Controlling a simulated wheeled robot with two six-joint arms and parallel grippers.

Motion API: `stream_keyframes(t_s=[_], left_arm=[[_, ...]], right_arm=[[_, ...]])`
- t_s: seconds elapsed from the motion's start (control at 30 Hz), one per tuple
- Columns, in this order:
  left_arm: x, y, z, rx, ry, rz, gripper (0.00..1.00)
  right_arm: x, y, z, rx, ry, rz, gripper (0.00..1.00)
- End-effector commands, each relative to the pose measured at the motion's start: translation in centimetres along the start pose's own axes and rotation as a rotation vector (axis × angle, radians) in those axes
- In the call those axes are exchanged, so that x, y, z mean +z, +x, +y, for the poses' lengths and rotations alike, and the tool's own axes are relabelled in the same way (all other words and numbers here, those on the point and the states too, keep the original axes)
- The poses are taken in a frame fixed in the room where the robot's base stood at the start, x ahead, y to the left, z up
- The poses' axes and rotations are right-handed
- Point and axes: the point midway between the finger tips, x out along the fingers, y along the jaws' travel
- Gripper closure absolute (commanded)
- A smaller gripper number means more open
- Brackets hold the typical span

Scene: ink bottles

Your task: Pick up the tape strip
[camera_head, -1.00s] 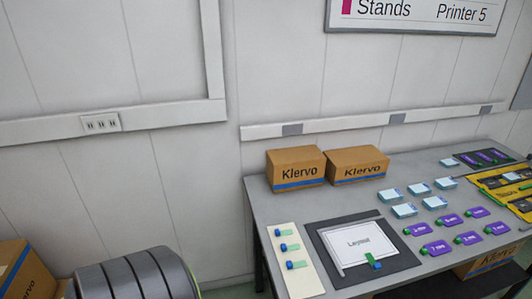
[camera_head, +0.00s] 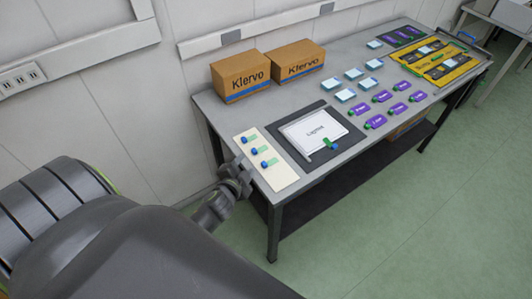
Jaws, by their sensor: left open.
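The cream board (camera_head: 281,180) lies flat. Another green strip with a blue end (camera_head: 330,144) lies at the near edge of a white "Layout" sheet (camera_head: 308,129) on a dark mat. My left gripper (camera_head: 238,172) is dark and open, at the table's left edge just left of the cream board, apart from the strips. My right gripper is out of view.
Two cardboard Klervo boxes (camera_head: 240,76) (camera_head: 298,62) stand at the back of the grey table. Several pale blue blocks (camera_head: 345,96) and purple tags (camera_head: 375,122) lie to the right. A yellow tray (camera_head: 440,64) is farther right. Green floor lies in front.

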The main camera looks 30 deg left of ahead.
Motion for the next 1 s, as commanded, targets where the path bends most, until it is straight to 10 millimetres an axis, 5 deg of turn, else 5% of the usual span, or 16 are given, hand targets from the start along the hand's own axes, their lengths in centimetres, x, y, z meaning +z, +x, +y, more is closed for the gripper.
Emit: stream_keyframes(t_s=[0.1,0.23,0.4,0.5,0.73,1.0], left_arm=[[-6.7,1.2,-3.4,-0.094,0.205,0.238,0.55],[-14.4,1.1,-5.5,-0.179,0.482,0.516,0.55],[-22.4,-0.5,-5.2,-0.228,0.906,0.862,0.55],[-24.9,-1.4,-4.0,-0.209,1.17,1.033,0.55],[-25.0,-1.4,-2.1,-0.007,1.786,1.29,0.55],[-18.8,0.6,-6.0,0.562,2.334,1.29,0.55]], right_arm=[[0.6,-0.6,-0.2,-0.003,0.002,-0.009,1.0],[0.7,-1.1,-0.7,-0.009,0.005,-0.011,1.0],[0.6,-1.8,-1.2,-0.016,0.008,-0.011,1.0],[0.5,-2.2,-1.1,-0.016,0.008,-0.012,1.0],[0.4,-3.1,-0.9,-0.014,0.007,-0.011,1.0],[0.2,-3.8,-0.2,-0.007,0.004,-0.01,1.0]])
